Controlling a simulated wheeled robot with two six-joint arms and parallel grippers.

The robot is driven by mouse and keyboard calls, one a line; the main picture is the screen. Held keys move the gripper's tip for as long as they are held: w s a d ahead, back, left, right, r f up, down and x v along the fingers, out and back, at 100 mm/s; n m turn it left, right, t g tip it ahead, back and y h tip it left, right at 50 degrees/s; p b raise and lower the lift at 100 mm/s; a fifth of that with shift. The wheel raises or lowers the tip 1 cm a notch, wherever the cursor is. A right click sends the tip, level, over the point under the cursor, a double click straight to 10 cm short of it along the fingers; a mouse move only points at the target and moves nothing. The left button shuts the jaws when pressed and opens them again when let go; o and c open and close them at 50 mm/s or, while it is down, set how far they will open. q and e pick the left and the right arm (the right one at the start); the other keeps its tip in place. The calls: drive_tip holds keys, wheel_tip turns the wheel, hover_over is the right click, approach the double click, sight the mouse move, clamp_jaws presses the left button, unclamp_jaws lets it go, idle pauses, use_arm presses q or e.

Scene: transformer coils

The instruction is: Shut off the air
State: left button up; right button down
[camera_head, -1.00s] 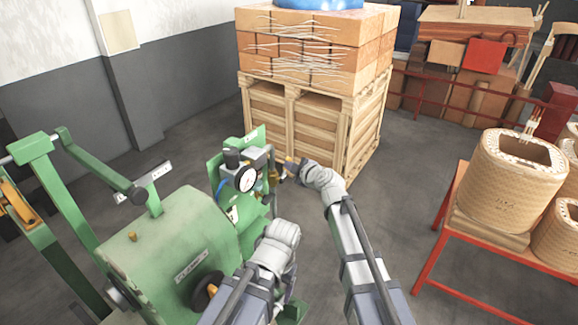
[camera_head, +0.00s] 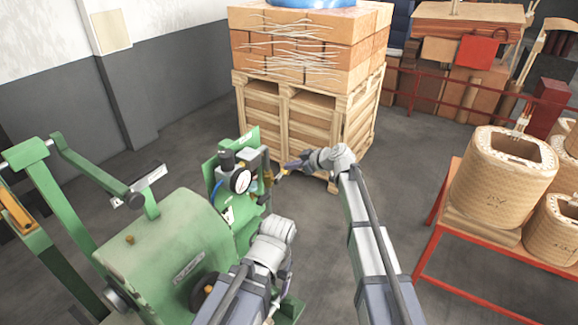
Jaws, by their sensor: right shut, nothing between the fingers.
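The air unit with a round white pressure gauge (camera_head: 240,181) is on a green plate of the green machine (camera_head: 170,250), left of centre. A small brass-coloured fitting (camera_head: 268,178) is at the right side of this unit; I cannot tell its handle position. My right gripper (camera_head: 281,172) is shut and empty, its tips pointing left just right of the fitting. I cannot tell whether they touch it. My left arm's wrist shows in front of the machine, but its fingers are hidden.
A red-framed table (camera_head: 470,262) with wound coils (camera_head: 500,180) is at the right. Grey floor is free between them.

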drive_tip(key=shift+w+d+f+g+b, duration=0.15)
drive_tip(key=shift+w+f+g+b, duration=0.15)
drive_tip(key=shift+f, duration=0.25)
idle(0.5)
